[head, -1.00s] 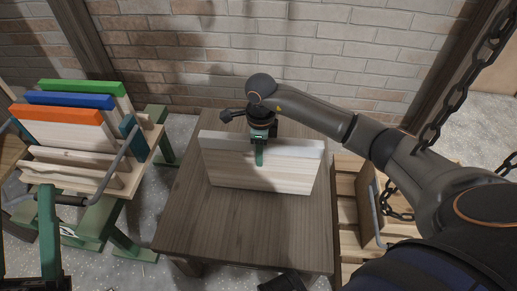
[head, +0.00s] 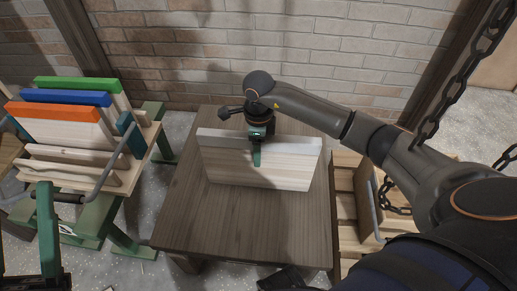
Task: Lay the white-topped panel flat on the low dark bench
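The white-topped panel (head: 265,168) is pale wood with a white strip along its upper edge. It stands on edge on the low dark bench (head: 215,220), with its broad face toward me. Whether it leans, and how firmly its lower edge rests on the bench, I cannot tell exactly. My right gripper (head: 257,152) comes over the panel's top edge near the middle. My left gripper is not in view.
At the left, a green-legged rack (head: 95,222) holds panels with green (head: 78,84), blue (head: 65,97) and orange (head: 55,112) tops. A brick wall (head: 220,60) stands behind the bench. A slatted wooden pallet (head: 347,215) and a hanging chain (head: 455,85) are at the right. The bench's front is clear.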

